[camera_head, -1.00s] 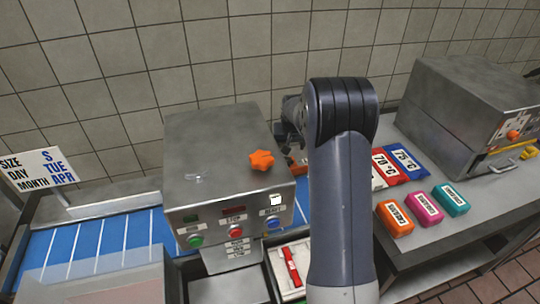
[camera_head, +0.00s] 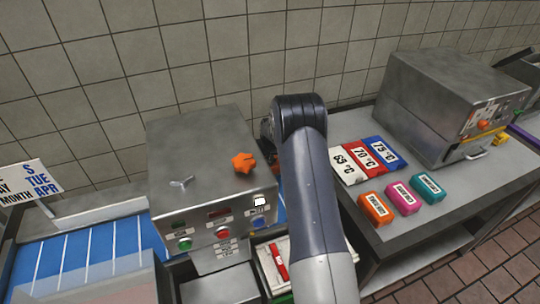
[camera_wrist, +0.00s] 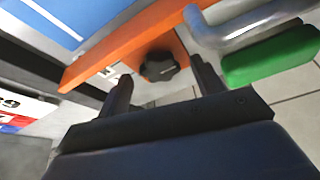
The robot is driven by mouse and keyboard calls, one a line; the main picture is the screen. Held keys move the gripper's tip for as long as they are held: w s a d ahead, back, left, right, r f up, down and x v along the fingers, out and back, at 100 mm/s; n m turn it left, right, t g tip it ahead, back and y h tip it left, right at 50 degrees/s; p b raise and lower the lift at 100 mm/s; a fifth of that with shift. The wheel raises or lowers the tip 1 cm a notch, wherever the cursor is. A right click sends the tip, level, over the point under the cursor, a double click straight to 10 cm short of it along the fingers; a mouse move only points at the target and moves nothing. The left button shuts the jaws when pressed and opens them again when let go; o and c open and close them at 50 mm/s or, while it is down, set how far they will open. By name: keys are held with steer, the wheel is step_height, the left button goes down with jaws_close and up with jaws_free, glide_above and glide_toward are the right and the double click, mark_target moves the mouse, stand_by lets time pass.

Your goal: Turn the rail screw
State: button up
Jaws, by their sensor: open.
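In the wrist view a dark, lobed screw knob (camera_wrist: 160,66) sits on an orange rail (camera_wrist: 115,58). The open fingers of my gripper (camera_wrist: 161,71) point toward the rail, one on each side of the knob in the picture. I see no finger contact with the knob, and the remaining gap is hard to judge. In the head view my arm hides the gripper and the rail screw.
A metal box machine (camera_head: 205,140) has an orange star knob (camera_head: 243,162) and a small wing piece (camera_head: 181,182) on top. Beside the rail are a metal bar (camera_wrist: 245,22) and a green block (camera_wrist: 270,58). A side table (camera_head: 420,228) holds coloured blocks and temperature cards.

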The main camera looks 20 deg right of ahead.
steer(key=shift+c, duration=0.3)
steer(key=c, duration=0.9)
steer(key=shift+f, duration=0.1)
